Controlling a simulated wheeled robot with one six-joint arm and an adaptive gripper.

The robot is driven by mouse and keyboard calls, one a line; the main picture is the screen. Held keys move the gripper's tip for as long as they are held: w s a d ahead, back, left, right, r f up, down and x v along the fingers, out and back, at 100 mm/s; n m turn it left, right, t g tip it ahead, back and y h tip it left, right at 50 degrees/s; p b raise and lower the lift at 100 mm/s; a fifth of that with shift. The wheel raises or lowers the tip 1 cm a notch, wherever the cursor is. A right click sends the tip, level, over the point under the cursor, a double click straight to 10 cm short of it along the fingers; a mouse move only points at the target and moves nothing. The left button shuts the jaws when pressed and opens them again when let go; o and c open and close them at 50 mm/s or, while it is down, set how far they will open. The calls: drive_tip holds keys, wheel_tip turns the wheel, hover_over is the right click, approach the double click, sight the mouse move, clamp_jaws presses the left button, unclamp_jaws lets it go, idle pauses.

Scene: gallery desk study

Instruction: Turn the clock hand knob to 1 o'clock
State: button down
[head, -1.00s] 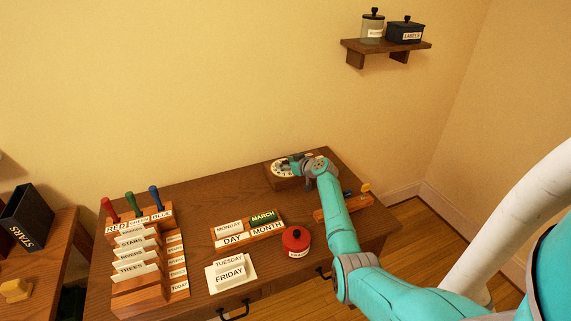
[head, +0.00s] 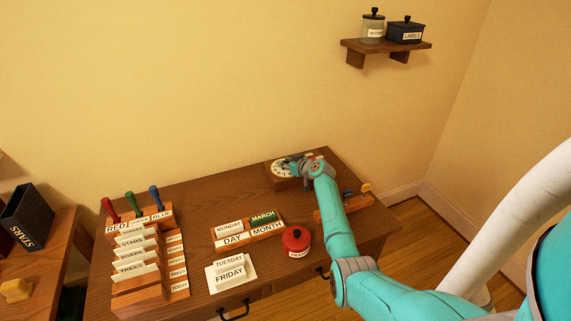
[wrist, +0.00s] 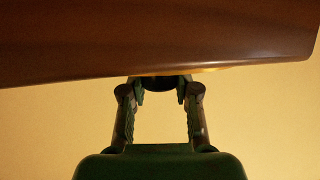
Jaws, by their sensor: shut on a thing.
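The clock, a white dial (head: 278,171) with dark marks on a brown wooden box, sits at the back right of the desk. My gripper (head: 294,163) is at the right part of the dial and hides part of it. In the wrist view my gripper (wrist: 160,91) has its two fingers around a dark round piece, the clock hand knob (wrist: 160,82), and is shut on it. The knob lies against a brown wooden body. The hand's direction on the dial cannot be read.
A wooden holder (head: 328,209) with small coloured pieces lies beneath my arm. A red lidded pot (head: 296,240), a day and month block (head: 247,230) and a card rack (head: 135,270) stand to the left. A wall shelf (head: 387,50) hangs above.

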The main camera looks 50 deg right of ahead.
drive_tip(key=shift+m+g+h, duration=1.3)
drive_tip(key=shift+m+h, duration=1.1)
drive_tip(key=shift+m+g+h, duration=0.3)
drive_tip(key=c, duration=0.8)
unclamp_jaws()
drive_tip(key=shift+s, duration=0.1)
drive_tip(key=v, duration=1.2)
drive_tip(key=shift+f, duration=0.1)
